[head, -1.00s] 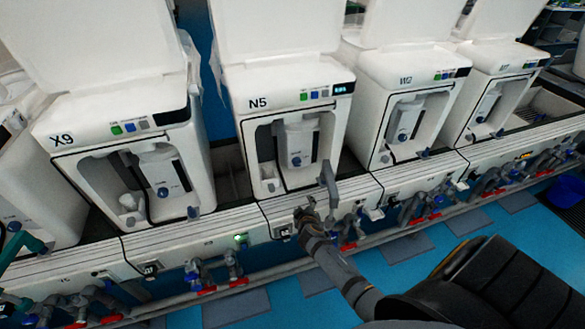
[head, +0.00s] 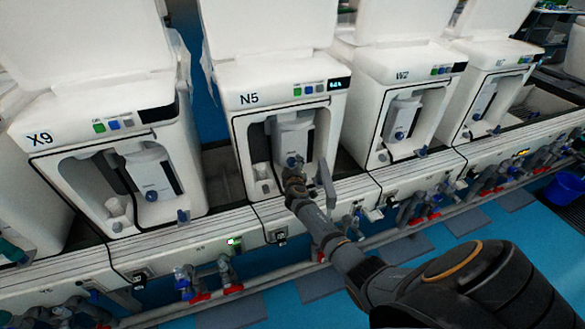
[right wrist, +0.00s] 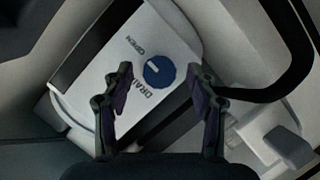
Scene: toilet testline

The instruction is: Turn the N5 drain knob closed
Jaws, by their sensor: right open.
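The N5 unit (head: 285,98) is a white toilet test station with its lid up, in the middle of the head view. Its blue drain knob (right wrist: 159,72) shows in the right wrist view, on a white panel (right wrist: 115,75) marked DRAIN and OPEN. A light mark on the knob's face is visible. My right gripper (right wrist: 157,85) is open, with one finger on each side of the knob in that picture; I cannot tell the depth gap. In the head view the right gripper (head: 292,178) is in front of N5's recess. My left gripper is not clearly in view.
Unit X9 (head: 100,126) stands to the left, and W2 (head: 405,72) to the right. A grey upright part (head: 326,184) stands close to the right of my gripper. Pipes with red and blue fittings (head: 205,275) run below the ledge. A black hose (right wrist: 290,60) curves at the right wrist view's right.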

